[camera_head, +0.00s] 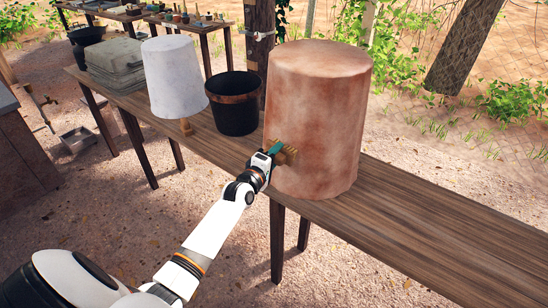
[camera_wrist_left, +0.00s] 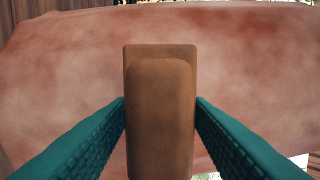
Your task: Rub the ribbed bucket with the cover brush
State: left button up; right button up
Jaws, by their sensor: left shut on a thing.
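A large reddish-brown cylinder (camera_head: 318,110), apparently the ribbed bucket upside down, stands on the wooden table; no clear ribs show. It fills the background of the left wrist view (camera_wrist_left: 60,60). My left gripper (camera_head: 274,151), with teal fingers, is shut on the brown cover brush (camera_wrist_left: 160,110). The brush (camera_head: 288,156) is at the lower left side of the cylinder, close against it; exact contact cannot be told. My right gripper is not in view.
The long wooden table (camera_head: 430,238) is clear to the right of the cylinder. To its left stand a black bucket (camera_head: 233,112), a white upturned bucket (camera_head: 174,80) and a grey stack (camera_head: 115,64).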

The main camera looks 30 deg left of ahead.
aim_at(286, 160)
pick_arm(q)
jog(key=shift+s+d+r+p, duration=0.1)
jog(key=shift+d+r+p, duration=0.05)
jog(key=shift+d+p, duration=0.8)
jog(key=shift+d, duration=0.9)
jog(key=shift+a, duration=0.15)
jog(key=shift+w+a+f+b, duration=0.15)
jog(key=shift+a+b, duration=0.2)
jog(key=shift+a, duration=0.3)
jog(key=shift+w+a+f+b, duration=0.15)
jog(key=shift+a+b, duration=0.15)
jog(key=shift+a, duration=0.3)
jog(key=shift+a+r, duration=0.15)
jog(key=shift+a, duration=0.3)
